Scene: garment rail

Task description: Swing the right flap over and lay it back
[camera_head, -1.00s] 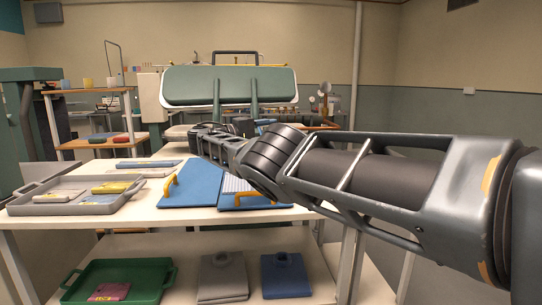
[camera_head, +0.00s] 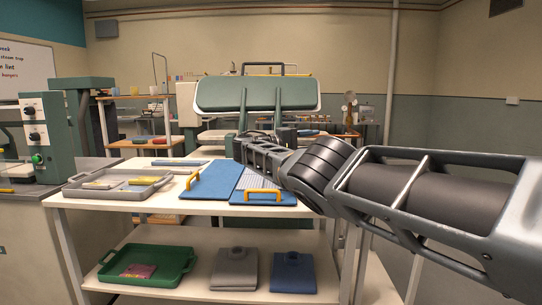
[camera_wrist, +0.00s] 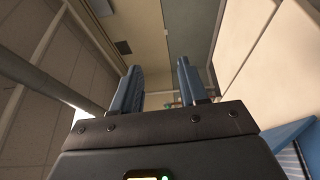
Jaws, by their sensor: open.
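A folding board lies on the white table (camera_head: 130,196). Its left blue flap (camera_head: 212,182) lies flat, with a yellow handle (camera_head: 192,180). A grey striped piece (camera_head: 254,178) lies to the right of this flap. A blue front panel (camera_head: 250,199) with a yellow handle (camera_head: 262,194) lies flat at the near edge. The right flap is hidden behind my arm in the head view. In the wrist view, my gripper (camera_wrist: 160,70) is open with nothing between its fingers. A blue panel edge (camera_wrist: 285,145) shows at that view's lower right, apart from the fingers.
A grey tray (camera_head: 120,195) with folded cloths stands left on the table. The lower shelf holds a green tray (camera_head: 190,263), a grey folded garment (camera_head: 234,272) and a blue one (camera_head: 293,275). A green press (camera_head: 262,94) stands behind.

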